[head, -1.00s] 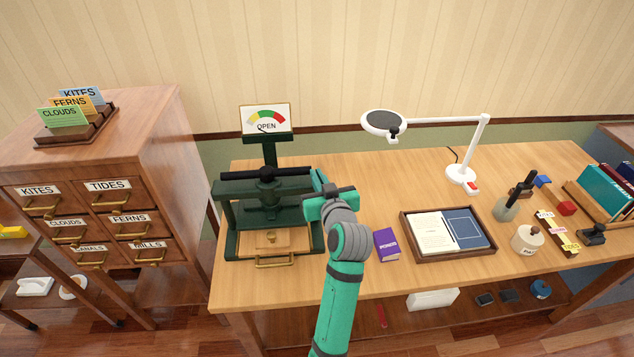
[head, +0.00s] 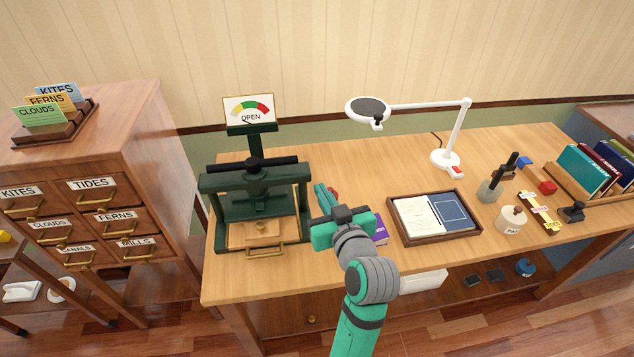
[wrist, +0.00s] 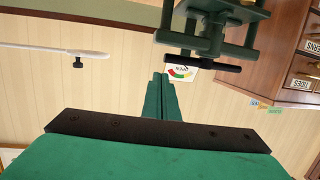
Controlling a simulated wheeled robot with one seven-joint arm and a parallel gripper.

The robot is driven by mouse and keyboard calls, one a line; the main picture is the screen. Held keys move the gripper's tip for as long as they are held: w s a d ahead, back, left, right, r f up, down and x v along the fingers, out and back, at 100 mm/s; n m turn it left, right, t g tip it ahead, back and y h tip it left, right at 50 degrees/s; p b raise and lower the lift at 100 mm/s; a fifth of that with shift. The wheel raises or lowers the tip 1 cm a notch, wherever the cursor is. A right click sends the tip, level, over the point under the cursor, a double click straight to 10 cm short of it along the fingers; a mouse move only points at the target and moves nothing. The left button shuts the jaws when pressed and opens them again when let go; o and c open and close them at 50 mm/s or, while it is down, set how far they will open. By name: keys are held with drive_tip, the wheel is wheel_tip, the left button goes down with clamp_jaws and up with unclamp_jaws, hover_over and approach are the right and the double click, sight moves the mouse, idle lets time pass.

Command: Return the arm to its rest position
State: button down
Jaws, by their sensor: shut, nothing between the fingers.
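My green arm reaches up over the front of the desk in the head view. My gripper (head: 322,190) is just right of the dark green press (head: 255,193), apart from its frame as far as I can tell. In the wrist view, the two green fingers (wrist: 161,82) lie together with nothing between them. The press appears upside down at the top of that view, with its black bar (wrist: 198,51). A gauge sign (head: 249,110) above the press reads OPEN. My wrist partly hides a purple book (head: 380,232).
A wooden tray (head: 478,231) with papers lies right of my gripper, and a white lamp (head: 446,158) stands behind it. A card cabinet (head: 143,182) stands left. Stamps, a jar (head: 489,190) and books (head: 590,170) fill the right. The front desk strip is mostly clear.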

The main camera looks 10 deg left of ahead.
drive_tip(key=s+d+f+m+t+h, duration=0.1)
drive_tip(key=s+d+f+m+h, duration=0.3)
drive_tip(key=s+f, duration=0.5)
drive_tip(key=s+d+f+m+h, duration=0.1)
drive_tip(key=s+d+f+h, duration=0.1)
drive_tip(key=s+d+f, duration=0.55)
drive_tip(key=s+a+f+m+h, duration=0.1)
drive_tip(key=s+f, duration=0.2)
drive_tip(key=s, duration=2)
drive_tip(key=shift+s+a+t+h, duration=0.2)
drive_tip(key=shift+t+h, duration=0.2)
drive_tip(key=shift+f, duration=0.1)
